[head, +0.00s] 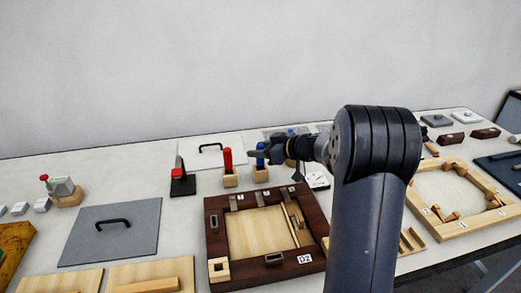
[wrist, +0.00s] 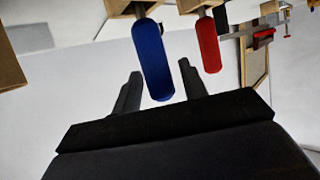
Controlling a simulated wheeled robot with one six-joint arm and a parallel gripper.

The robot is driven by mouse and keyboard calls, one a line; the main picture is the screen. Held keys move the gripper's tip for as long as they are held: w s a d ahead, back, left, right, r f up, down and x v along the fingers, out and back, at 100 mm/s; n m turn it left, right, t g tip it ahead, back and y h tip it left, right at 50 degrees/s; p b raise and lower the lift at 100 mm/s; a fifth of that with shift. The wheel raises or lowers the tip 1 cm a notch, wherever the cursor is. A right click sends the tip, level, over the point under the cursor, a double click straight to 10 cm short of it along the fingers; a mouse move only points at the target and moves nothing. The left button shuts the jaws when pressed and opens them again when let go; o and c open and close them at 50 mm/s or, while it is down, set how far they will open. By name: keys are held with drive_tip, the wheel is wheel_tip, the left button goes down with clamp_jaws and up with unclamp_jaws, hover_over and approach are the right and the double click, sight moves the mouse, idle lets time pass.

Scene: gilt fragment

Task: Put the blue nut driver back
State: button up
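The blue nut driver (head: 260,161) stands upright in a small wooden block (head: 261,175), partly hidden by my gripper (head: 262,154) in the head view. In the wrist view its blue handle (wrist: 152,58) hangs upside down in the picture, its end between the two fingers of my gripper (wrist: 160,78). Gaps show on both sides of the handle, so the fingers are open around or close to its end. How deep the handle lies between them is hard to tell.
The red nut driver (head: 228,160) stands in its own block just left; its handle (wrist: 208,45) is near one finger. A dark framed wooden tray (head: 214,203) lies in front. A grey lid (head: 90,240) with a handle lies left. A light wooden frame (head: 480,225) lies right.

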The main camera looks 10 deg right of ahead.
drive_tip(key=shift+o, duration=0.4)
drive_tip(key=shift+r+p, duration=0.2)
drive_tip(key=shift+p, duration=0.15)
drive_tip(key=b+v, duration=0.2)
drive_tip(key=v, duration=1)
drive_tip(key=shift+b, duration=0.4)
drive_tip(key=shift+f, duration=0.15)
drive_tip(key=p+x, duration=0.2)
drive_tip(key=x, duration=1)
drive_tip(key=shift+a+f, duration=0.1)
drive_tip(key=shift+r, duration=1.35)
